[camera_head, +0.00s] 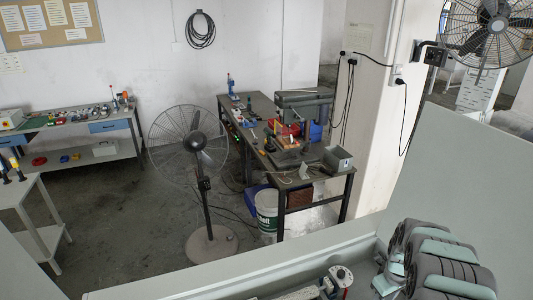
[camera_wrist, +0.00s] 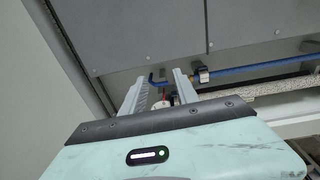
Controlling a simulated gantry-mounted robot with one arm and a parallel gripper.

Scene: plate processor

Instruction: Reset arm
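My gripper (camera_wrist: 159,78) shows in the wrist view with its two pale fingers apart. The gap between them is empty, and a blue hose and a small fitting show behind it. The fingers point toward grey panels (camera_wrist: 150,35); I cannot tell how close they are. In the head view my arm's grey and mint links are folded at the bottom right, and the gripper cannot be made out there.
A pale machine wall (camera_head: 460,190) stands beside my arm, with a low ledge (camera_head: 240,270) in front. A metal fitting (camera_head: 340,277) lies near the bottom edge. Beyond are a floor fan (camera_head: 188,140), a cluttered workbench (camera_head: 262,104) and a white bucket (camera_head: 267,212). Blue hose (camera_wrist: 255,69) runs below the panels.

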